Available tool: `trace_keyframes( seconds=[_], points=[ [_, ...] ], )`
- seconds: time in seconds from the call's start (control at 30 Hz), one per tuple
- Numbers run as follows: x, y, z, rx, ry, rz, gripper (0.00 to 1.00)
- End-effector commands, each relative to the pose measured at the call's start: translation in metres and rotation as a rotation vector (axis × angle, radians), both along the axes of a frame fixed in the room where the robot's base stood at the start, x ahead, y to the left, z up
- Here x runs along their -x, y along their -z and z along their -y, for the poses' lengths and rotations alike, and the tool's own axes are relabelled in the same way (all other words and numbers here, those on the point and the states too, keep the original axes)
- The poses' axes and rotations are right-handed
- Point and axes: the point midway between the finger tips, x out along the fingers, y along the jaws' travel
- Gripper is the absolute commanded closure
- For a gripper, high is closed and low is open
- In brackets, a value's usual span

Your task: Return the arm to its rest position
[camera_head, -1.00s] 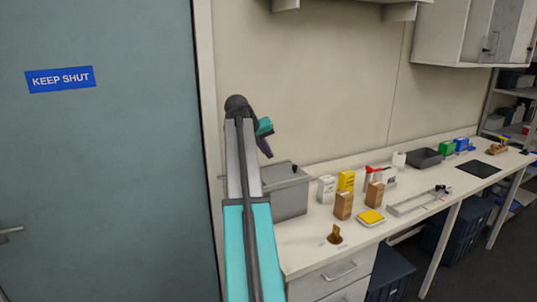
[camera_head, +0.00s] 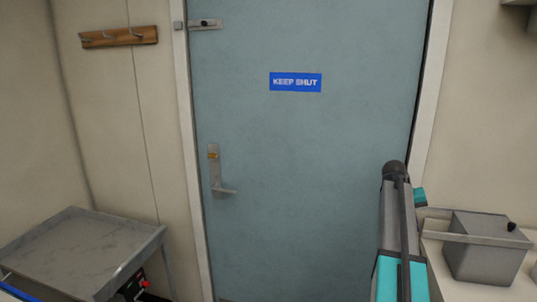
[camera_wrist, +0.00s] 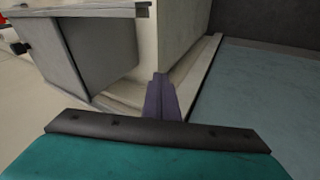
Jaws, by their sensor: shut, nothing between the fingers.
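My arm (camera_head: 402,235) stands upright at the right of the head view, in front of the right edge of the door. Its end is turned away there, and the fingers are hidden. In the wrist view my gripper (camera_wrist: 162,98) shows as dark purple fingers, shut and empty. They point toward the corner where the wall meets the door frame, and they touch nothing that I can see.
A closed blue-grey door (camera_head: 300,170) with a KEEP SHUT sign (camera_head: 295,82) fills the middle. A grey metal box (camera_head: 487,250) stands on the bench at right, close to my arm. A grey cart (camera_head: 75,245) is at lower left. A hook rail (camera_head: 118,37) hangs above it.

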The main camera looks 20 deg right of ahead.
Motion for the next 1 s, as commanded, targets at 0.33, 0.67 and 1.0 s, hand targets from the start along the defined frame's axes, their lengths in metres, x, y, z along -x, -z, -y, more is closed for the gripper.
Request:
trace_keyframes(
  seconds=[0.33, 0.67, 1.0],
  points=[
    [-0.036, 0.123, -0.096, -0.103, -0.126, -0.108, 1.00],
    [-0.040, 0.228, -0.189, -0.194, -0.237, -0.204, 1.00],
    [-0.015, 0.326, -0.286, -0.283, -0.340, -0.302, 1.00]
  ],
)
